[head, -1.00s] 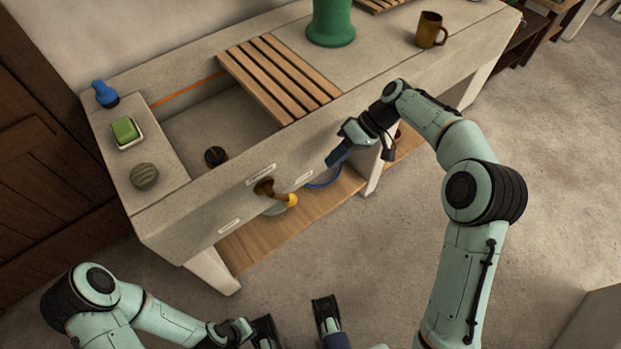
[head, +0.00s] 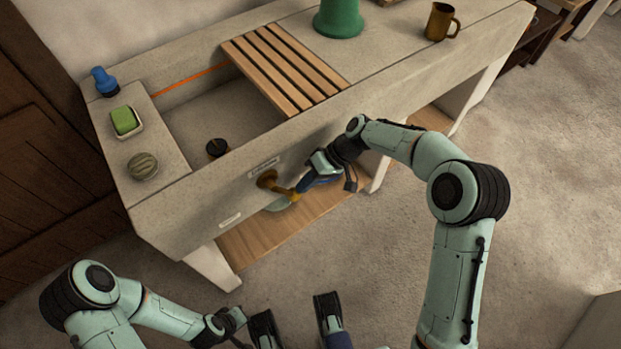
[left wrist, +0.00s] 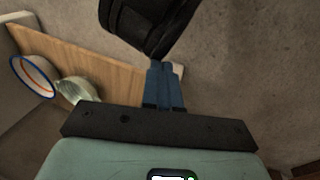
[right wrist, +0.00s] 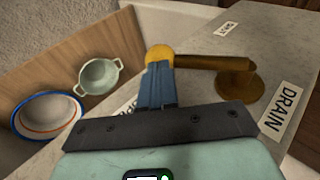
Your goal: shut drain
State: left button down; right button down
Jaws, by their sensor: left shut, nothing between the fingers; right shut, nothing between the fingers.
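The drain lever (head: 281,189) sticks out from the front of the stone sink, a brown arm on a round base with a yellow knob. In the right wrist view the lever (right wrist: 203,62) lies between the DRAIN label (right wrist: 283,108), a small label (right wrist: 228,28) and a mostly hidden label. My right gripper (head: 302,187) is shut and empty, its blue fingertips (right wrist: 158,70) at the yellow knob (right wrist: 158,53); whether they touch is unclear. My left gripper (left wrist: 162,66) is shut and empty, low in front of the sink.
A wooden shelf (head: 245,240) below the sink holds a pale bowl and a blue-rimmed bowl (right wrist: 48,115). The basin (head: 195,115) holds a black round piece (head: 217,148). A slatted rack (head: 285,68), green vessel (head: 338,18) and mug (head: 440,22) are on top.

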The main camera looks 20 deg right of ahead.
dwell(0.3)
